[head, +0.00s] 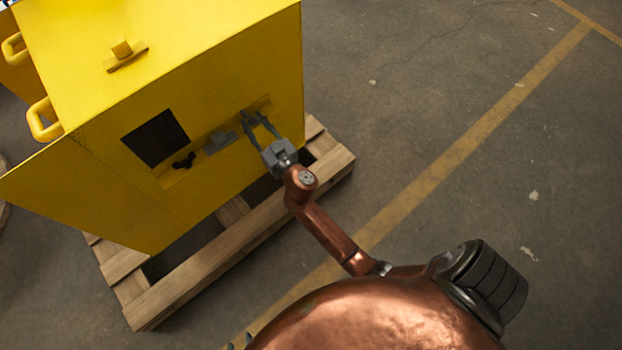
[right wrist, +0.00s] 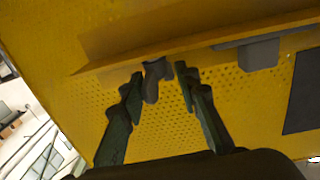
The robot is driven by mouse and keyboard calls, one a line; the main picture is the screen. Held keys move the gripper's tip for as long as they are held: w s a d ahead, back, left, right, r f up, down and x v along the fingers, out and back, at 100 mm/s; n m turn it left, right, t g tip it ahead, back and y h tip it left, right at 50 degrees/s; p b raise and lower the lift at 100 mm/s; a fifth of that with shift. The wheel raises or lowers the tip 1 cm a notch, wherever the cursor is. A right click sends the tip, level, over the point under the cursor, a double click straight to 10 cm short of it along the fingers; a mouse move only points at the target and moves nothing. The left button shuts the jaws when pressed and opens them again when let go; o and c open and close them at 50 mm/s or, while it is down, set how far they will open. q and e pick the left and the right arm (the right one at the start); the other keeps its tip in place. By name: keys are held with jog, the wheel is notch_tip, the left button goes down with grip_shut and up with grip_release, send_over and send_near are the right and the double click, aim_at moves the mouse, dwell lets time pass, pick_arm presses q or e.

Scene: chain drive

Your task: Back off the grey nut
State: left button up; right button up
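The grey nut (right wrist: 152,78) shows in the right wrist view as a small lobed piece below a yellow ledge on the machine's face. My right gripper (right wrist: 158,80) is open, with one finger on each side of the nut; a gap shows by the right finger, and I cannot tell whether the left one touches. In the head view, the right gripper (head: 253,117) reaches the right end of the yellow machine's face; the nut is hard to make out there. Dark tips at the bottom edge seem to be my left gripper (head: 240,342), mostly cut off.
The yellow machine (head: 220,30) stands on a wooden pallet (head: 220,258). A grey block (head: 220,141) and a black knob (head: 184,161) sit left of the right gripper, near a dark square opening (head: 155,138). The concrete floor at right is clear.

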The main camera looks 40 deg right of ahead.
jog(key=s+p, duration=0.2)
jog(key=s, duration=0.6)
pick_arm(q)
jog(key=shift+t, duration=0.3)
jog(key=r+p, duration=0.1)
jog(key=r, duration=0.1)
jog(key=w+r+p, duration=0.1)
jog(key=r, duration=0.2)
jog(key=shift+w+r, duration=0.15)
jog(key=shift+r, duration=0.05)
pick_arm(e)
jog(key=s+d+f+g, duration=0.3)
jog(key=s+f, duration=0.3)
jog(key=f, duration=0.4)
jog(key=s+d+f+g+h, duration=0.1)
jog(key=s+d+f+g, duration=0.2)
jog(key=f, duration=0.7)
jog(key=s+d, duration=0.2)
jog(key=s, duration=0.2)
jog(key=shift+d+f+m, duration=0.25)
jog(key=shift+m, duration=0.05)
jog(key=shift+r, duration=0.1)
